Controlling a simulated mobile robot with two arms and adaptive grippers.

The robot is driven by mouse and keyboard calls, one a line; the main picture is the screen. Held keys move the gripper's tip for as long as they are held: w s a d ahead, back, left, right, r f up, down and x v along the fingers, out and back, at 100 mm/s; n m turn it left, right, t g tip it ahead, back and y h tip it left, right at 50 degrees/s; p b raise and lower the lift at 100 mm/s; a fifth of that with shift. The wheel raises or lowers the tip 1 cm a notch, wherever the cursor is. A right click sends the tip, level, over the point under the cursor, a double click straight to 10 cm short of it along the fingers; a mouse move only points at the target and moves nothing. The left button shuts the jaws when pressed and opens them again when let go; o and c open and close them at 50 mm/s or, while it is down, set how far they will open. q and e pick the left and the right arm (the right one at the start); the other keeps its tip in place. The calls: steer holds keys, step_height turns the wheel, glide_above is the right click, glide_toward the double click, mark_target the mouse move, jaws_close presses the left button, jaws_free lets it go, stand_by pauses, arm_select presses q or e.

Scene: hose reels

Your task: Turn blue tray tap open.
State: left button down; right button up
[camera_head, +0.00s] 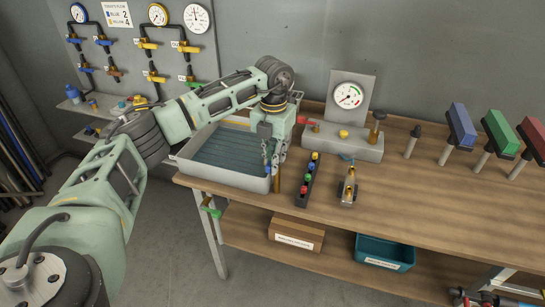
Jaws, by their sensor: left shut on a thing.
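A grey tray (220,178) with a dark blue-teal inside stands at the left end of the wooden bench. My left gripper (268,160) reaches over the tray's right front corner and points down. It is shut on a small blue thing (267,168), mostly hidden by the fingers. I cannot tell for sure whether this is the blue tap, or how its handle is turned. A brass-coloured upright piece (277,180) shows just right of the fingertips. A green-handled tap (210,208) sits below the tray by the bench leg. My right gripper is not in view.
A dark strip with coloured knobs (309,180) and a small brass fitting (348,188) lie right of the gripper. Behind them stands a gauge block (345,140) with a red lever (308,121). Coloured blocks on stands (461,125) are at right.

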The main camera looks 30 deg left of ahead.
arm_select(q)
steer(key=shift+w+a+r, duration=0.1)
steer(key=shift+w+r, duration=0.05)
steer(key=shift+r, duration=0.1)
steer(key=c, duration=2)
jaws_free()
steer(key=o, duration=0.3)
steer(key=shift+f, duration=0.1)
step_height(320, 180, up, 12)
steer(key=shift+f, duration=0.1)
